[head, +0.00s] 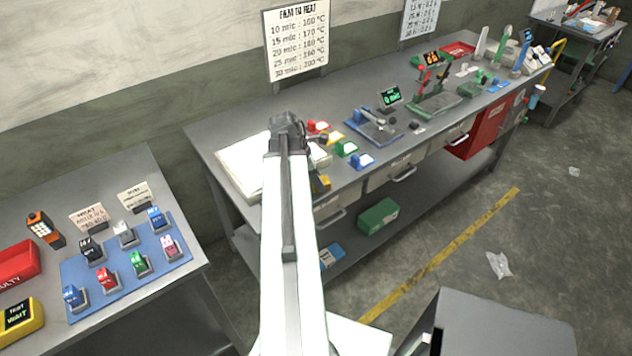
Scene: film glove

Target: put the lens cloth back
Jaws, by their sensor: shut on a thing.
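My white arm rises through the middle of the head view and ends at a dark joint in front of the long grey bench (230,130). I cannot make out my gripper's fingertips; the arm hides what lies behind it. I cannot pick out the lens cloth with certainty. A small orange-yellow and dark thing (322,183) shows just right of the arm at the bench's front edge; I cannot tell what it is. A pale flat slab (240,167) lies on the bench behind the arm, partly hidden.
Small red, yellow, green and blue items (346,149) and a blue-based device (374,125) stand right of the arm. A left table holds a blue mat (92,268) with several coloured blocks and a red tray (18,262). A grey surface (505,325) stands front right.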

